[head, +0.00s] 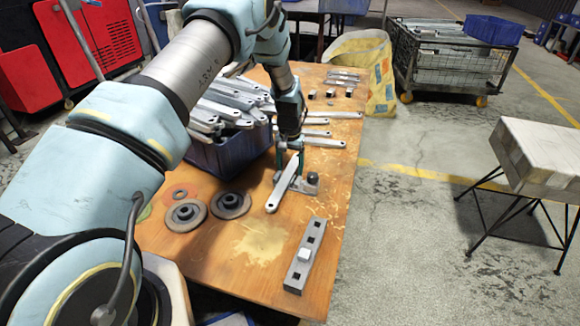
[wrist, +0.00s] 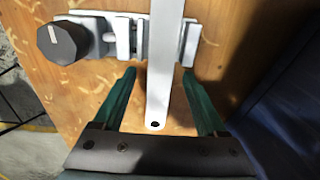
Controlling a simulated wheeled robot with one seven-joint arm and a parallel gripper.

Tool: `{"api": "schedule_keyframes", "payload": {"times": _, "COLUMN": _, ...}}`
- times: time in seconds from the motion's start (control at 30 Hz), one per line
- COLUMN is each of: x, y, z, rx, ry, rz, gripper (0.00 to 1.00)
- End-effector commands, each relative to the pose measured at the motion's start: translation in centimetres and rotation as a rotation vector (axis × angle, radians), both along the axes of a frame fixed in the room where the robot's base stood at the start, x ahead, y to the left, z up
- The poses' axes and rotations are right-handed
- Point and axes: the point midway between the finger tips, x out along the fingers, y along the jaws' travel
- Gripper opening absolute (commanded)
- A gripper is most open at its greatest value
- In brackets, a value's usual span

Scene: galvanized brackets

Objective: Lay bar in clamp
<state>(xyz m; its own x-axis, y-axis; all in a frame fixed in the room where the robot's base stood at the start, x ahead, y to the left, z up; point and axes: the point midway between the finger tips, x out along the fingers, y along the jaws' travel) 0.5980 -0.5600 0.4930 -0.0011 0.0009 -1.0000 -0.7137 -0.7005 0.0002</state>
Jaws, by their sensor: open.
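The bar (head: 284,182) is a long pale grey metal strip with a hole near its end. In the wrist view the bar (wrist: 162,75) runs across the clamp (wrist: 121,38), between its two jaw blocks. The clamp has a dark round knob (wrist: 63,42); in the head view the clamp (head: 304,187) stands on the table beside the bar. My gripper (wrist: 159,74) is open, with one green finger on each side of the bar and a gap to both. In the head view my gripper (head: 291,152) is just above the clamp, partly hiding the bar's far end.
A blue bin (head: 225,160) full of brackets stands left of my gripper. Two dark discs (head: 186,214) and a grey block with square holes (head: 304,262) lie nearer on the wooden table (head: 215,265). More bars (head: 325,142) lie behind the clamp.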

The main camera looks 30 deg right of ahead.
Motion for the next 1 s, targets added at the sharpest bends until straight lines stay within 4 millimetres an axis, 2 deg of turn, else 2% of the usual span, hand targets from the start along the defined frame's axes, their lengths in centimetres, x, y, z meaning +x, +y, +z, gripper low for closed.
{"api": "schedule_keyframes", "payload": {"times": 0.17, "x": 0.1, "y": -0.1, "z": 2.1, "rx": -0.002, "ry": -0.002, "rz": 0.0, "gripper": 0.74}}
{"api": "schedule_keyframes", "payload": {"times": 0.4, "x": 0.1, "y": -0.1, "z": 7.0, "rx": -0.003, "ry": -0.003, "rz": 0.0, "gripper": 0.74}}
{"api": "schedule_keyframes", "payload": {"times": 0.6, "x": 0.1, "y": -0.1, "z": 9.8, "rx": -0.002, "ry": -0.002, "rz": 0.0, "gripper": 0.74}}
{"api": "schedule_keyframes", "payload": {"times": 0.77, "x": 0.0, "y": 0.0, "z": 10.7, "rx": -0.001, "ry": -0.001, "rz": 0.0, "gripper": 0.74}}
{"api": "schedule_keyframes", "payload": {"times": 1.0, "x": 0.0, "y": 0.0, "z": 10.8, "rx": -0.001, "ry": -0.001, "rz": 0.0, "gripper": 0.74}}
